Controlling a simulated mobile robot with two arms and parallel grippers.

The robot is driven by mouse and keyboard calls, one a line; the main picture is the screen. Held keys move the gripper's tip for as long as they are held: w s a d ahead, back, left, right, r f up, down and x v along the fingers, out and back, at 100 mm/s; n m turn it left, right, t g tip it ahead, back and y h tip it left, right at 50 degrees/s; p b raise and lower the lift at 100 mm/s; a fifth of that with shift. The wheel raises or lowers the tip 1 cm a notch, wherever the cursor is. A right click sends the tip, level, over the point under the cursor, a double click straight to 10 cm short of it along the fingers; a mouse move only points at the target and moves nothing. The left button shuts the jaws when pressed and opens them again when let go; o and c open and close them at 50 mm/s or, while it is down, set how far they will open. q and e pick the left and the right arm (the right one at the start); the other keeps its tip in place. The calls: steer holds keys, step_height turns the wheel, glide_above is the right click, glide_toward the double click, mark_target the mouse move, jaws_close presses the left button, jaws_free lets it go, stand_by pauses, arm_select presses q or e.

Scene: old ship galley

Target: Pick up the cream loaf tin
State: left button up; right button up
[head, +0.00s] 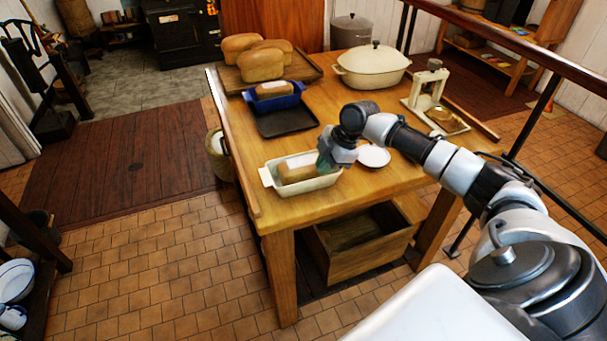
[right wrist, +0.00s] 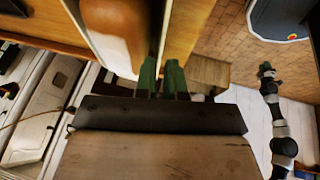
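The cream loaf tin (head: 268,176) stands on the wooden table near its front left corner, with a brown loaf (head: 299,170) inside that has a pale top. My right gripper (head: 325,161) is at the tin's right end. In the right wrist view its green fingertips (right wrist: 161,76) are close together, one on each side of the tin's thin wall (right wrist: 158,35), with the loaf to the left. The contact itself is partly hidden. My left gripper (right wrist: 265,70) shows only small in the right wrist view; its fingers are too small to judge.
Behind the tin are a dark tray (head: 287,121), a blue loaf tin (head: 273,101) with a loaf and a board of loaves (head: 262,65). A white plate (head: 373,156) lies just right of my gripper. A cream casserole (head: 372,68) and a scale (head: 429,88) stand farther back.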

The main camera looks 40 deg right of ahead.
mark_target(316, 178)
steer(key=shift+p+x, duration=0.6)
steer(key=shift+x, duration=1.7)
jaws_close()
steer(key=shift+r, duration=0.15)
steer(key=shift+w+r, duration=0.1)
